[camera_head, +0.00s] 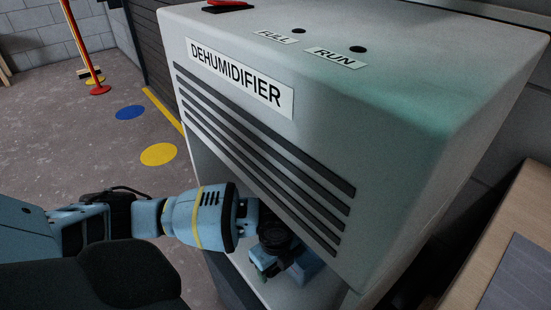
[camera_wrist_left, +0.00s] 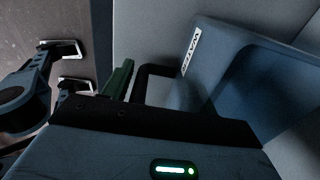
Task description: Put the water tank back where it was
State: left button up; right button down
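The dehumidifier (camera_head: 300,110) is a large pale cabinet with a labelled, slatted front and an open bay (camera_head: 225,170) below it. My left gripper (camera_head: 266,272) reaches into this bay from the left. The blue water tank (camera_head: 305,266) is partly visible beside it, mostly hidden by the gripper and cabinet. In the left wrist view, the tank (camera_wrist_left: 215,75) has a white label and a black handle (camera_wrist_left: 152,72). A green finger of my left gripper (camera_wrist_left: 119,80) is right beside the handle. The other finger is not distinguishable, so its grip on the handle is unclear.
A wooden surface with a grey panel (camera_head: 520,275) stands at the lower right. Open floor (camera_head: 65,140) lies left of the cabinet, with a blue disc (camera_head: 130,112), a yellow disc (camera_head: 158,154) and a red post (camera_head: 84,50).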

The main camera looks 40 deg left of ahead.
pick_arm(q)
jog(key=shift+o, duration=1)
pick_arm(e)
jog(key=shift+w, duration=0.2)
jog(key=shift+w, duration=0.1)
